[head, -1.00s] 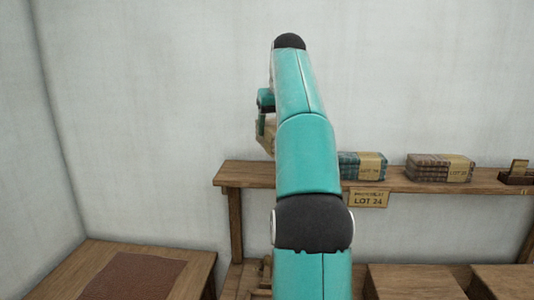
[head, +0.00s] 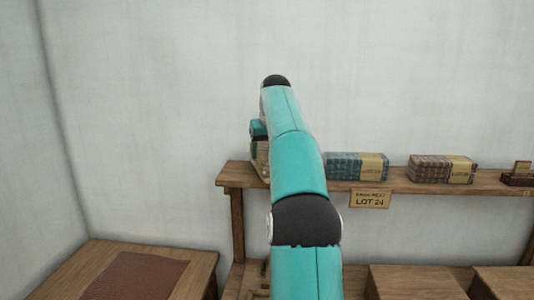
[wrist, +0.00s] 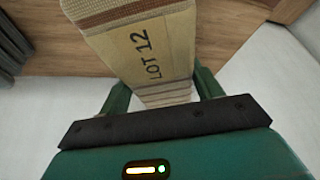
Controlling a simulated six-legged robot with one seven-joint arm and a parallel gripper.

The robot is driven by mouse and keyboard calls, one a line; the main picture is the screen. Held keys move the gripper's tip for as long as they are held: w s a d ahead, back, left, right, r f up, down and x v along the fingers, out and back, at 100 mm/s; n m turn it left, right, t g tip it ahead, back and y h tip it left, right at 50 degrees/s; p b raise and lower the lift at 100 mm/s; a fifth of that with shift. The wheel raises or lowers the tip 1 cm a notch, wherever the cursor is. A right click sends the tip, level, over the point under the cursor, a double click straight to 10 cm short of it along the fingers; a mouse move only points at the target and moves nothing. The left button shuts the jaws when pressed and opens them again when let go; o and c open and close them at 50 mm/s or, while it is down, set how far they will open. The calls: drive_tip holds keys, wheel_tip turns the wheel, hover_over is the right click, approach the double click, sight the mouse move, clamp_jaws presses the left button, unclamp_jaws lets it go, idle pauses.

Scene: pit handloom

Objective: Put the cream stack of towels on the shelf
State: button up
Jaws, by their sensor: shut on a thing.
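The cream stack of towels (wrist: 110,12) has a tan paper band marked LOT 12 and fills the upper middle of the wrist view. My gripper (wrist: 162,90) is shut on it, a green finger on each side. In the head view my arm hides most of the stack; a sliver (head: 262,155) shows left of the arm, at the left end of the wooden shelf (head: 410,185). The shelf board also shows behind the stack in the wrist view (wrist: 215,40). I cannot tell whether the stack touches the shelf.
A blue-grey banded stack (head: 342,166) and a brown banded stack (head: 430,168) sit further right on the shelf. A small wooden item (head: 518,174) stands at the far right. A LOT 24 sign (head: 369,199) hangs on the front edge. A wooden table (head: 195,262) stands lower left.

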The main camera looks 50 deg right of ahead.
drive_tip(key=shift+w+f, duration=0.25)
drive_tip(key=shift+f, duration=0.25)
drive_tip(key=shift+s+r, duration=0.1)
drive_tip(key=shift+s, duration=0.1)
drive_tip(key=shift+w, duration=0.1)
drive_tip(key=o, duration=1.1)
drive_tip(key=shift+c, duration=0.2)
